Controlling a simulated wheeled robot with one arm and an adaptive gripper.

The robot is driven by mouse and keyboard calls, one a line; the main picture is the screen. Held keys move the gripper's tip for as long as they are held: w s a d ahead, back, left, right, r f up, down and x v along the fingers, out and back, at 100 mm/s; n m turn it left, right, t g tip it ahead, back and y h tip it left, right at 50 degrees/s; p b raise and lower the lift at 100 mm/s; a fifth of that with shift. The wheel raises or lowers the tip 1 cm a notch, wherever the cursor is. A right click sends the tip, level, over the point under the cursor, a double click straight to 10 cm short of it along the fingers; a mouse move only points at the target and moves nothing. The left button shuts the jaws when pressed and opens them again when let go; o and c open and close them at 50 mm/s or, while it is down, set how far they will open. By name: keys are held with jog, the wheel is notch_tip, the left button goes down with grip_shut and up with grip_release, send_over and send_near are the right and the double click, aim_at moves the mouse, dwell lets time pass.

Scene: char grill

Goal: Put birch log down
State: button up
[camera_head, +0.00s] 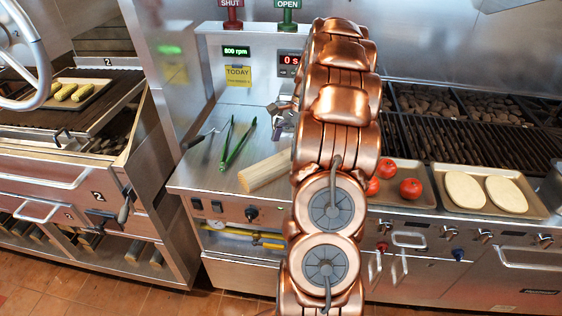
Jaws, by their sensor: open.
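The birch log (262,173) is a pale, squared-looking piece lying on the steel counter (205,172). Its right end is hidden behind my copper-coloured arm. My gripper (280,121), dark grey and partly covered by my arm, appears above and behind the log in the picture. It is open and apart from the log, with nothing seen in it.
Green-handled tongs (238,143) lie left of the log. Tomatoes (410,188) sit on a tray right of my arm, and a second tray (531,210) holds two pale flat pieces. Grill grates (450,138) lie behind. The counter's left front is clear.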

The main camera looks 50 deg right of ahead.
aim_at(284, 154)
jog(key=shift+d+p+x, duration=0.1)
jog(key=shift+p+x, duration=0.45)
jog(key=shift+x, duration=0.7)
jog(key=shift+d+p+x, duration=0.15)
jog(key=shift+p+x, duration=0.4)
jog(key=shift+x, duration=0.7)
jog(key=shift+w, duration=0.15)
grip_shut()
